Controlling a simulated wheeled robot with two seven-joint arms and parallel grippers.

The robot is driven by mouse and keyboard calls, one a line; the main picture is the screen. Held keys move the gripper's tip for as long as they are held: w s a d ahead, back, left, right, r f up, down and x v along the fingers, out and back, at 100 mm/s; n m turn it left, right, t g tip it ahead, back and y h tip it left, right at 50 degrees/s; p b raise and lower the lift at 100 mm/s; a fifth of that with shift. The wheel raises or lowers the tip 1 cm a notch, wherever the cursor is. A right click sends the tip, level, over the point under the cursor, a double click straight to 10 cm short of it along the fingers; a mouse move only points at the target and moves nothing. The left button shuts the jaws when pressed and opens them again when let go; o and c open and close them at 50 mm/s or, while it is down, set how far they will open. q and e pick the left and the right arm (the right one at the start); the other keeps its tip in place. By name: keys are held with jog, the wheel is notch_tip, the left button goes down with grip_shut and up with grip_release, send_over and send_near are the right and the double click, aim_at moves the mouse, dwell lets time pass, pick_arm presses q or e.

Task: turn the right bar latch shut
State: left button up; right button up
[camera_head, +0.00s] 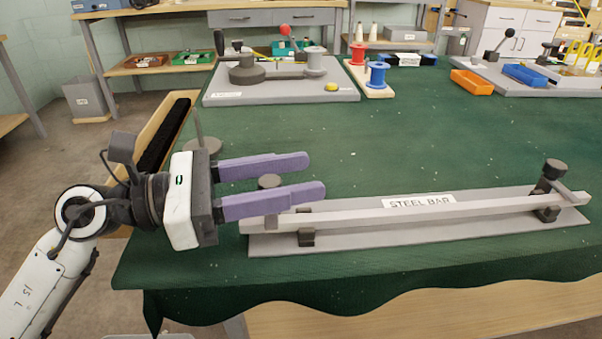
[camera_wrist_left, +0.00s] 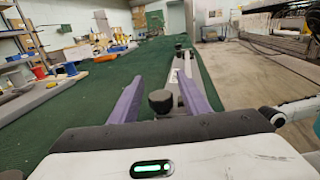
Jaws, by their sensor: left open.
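The steel bar (camera_head: 350,215) lies along a grey base plate (camera_head: 420,231) on the green cloth. At its right end stands the right bar latch, with a black knob (camera_head: 556,168) and a short grey arm (camera_head: 572,193) near the bar's end. Its dark knob also shows far off in the left wrist view (camera_wrist_left: 179,46). The left latch's black knob (camera_head: 269,181) shows between the purple fingers of my left gripper (camera_head: 316,174). The fingers are open and apart, above the bar's left part, far from the right latch. In the left wrist view the near knob (camera_wrist_left: 160,101) sits between the fingers.
A "STEEL BAR" label (camera_head: 419,201) lies behind the bar. Further back are a grey board (camera_head: 290,93) with a crank device, blue and red spools (camera_head: 377,75), and an orange tray (camera_head: 472,82). The cloth between bar and boards is clear.

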pick_arm(q)
jog(key=a, duration=0.2)
jog(key=s+a, duration=0.1)
jog(key=a, duration=0.5)
jog(key=shift+s+a, duration=0.2)
jog(key=shift+s, duration=0.05)
jog(key=shift+s+a, duration=0.1)
jog(key=shift+a, duration=0.05)
